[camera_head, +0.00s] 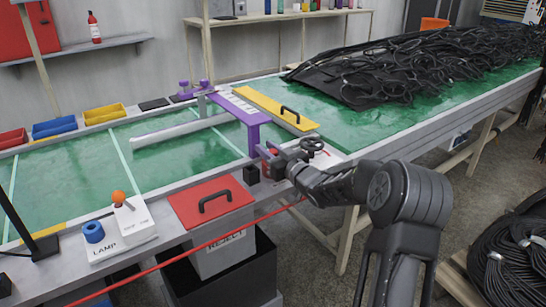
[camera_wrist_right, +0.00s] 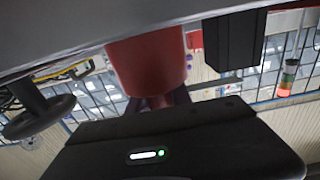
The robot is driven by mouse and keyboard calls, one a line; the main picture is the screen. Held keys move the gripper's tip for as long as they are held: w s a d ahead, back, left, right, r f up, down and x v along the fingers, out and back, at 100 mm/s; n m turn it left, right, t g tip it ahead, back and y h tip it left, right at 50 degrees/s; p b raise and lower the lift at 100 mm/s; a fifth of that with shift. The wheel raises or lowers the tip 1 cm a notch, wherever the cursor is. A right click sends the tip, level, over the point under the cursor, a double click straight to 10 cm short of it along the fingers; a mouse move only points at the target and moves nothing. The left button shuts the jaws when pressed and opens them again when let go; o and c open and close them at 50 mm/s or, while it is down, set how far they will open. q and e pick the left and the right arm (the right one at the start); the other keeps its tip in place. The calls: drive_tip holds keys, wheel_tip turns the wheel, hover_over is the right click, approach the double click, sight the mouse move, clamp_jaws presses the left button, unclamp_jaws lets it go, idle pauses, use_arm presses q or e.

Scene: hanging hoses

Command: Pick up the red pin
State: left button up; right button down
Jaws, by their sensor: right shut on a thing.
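The red pin shows large in the right wrist view (camera_wrist_right: 148,65) as a red cylinder just ahead of the dark gripper body. In the head view only a small red bit (camera_head: 272,152) shows at the jaws. My right gripper (camera_head: 273,163) is shut on the red pin at the table's near edge, beside the purple frame (camera_head: 252,125). The fingertips are mostly hidden in the wrist view, and I cannot tell whether the pin is clear of its seat. My left gripper is not in view.
A black block (camera_head: 251,174) and a dark handwheel (camera_head: 312,144) stand close to the right gripper. A red lid with a black handle (camera_head: 212,202) lies to the left. A red line (camera_head: 200,246) crosses in front. Black hoses (camera_head: 420,65) cover the far right table.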

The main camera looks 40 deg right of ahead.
drive_tip(key=shift+r, duration=0.1)
wheel_tip(320, 180, up, 10)
drive_tip(key=p, duration=0.2)
idle(0.4)
idle(0.9)
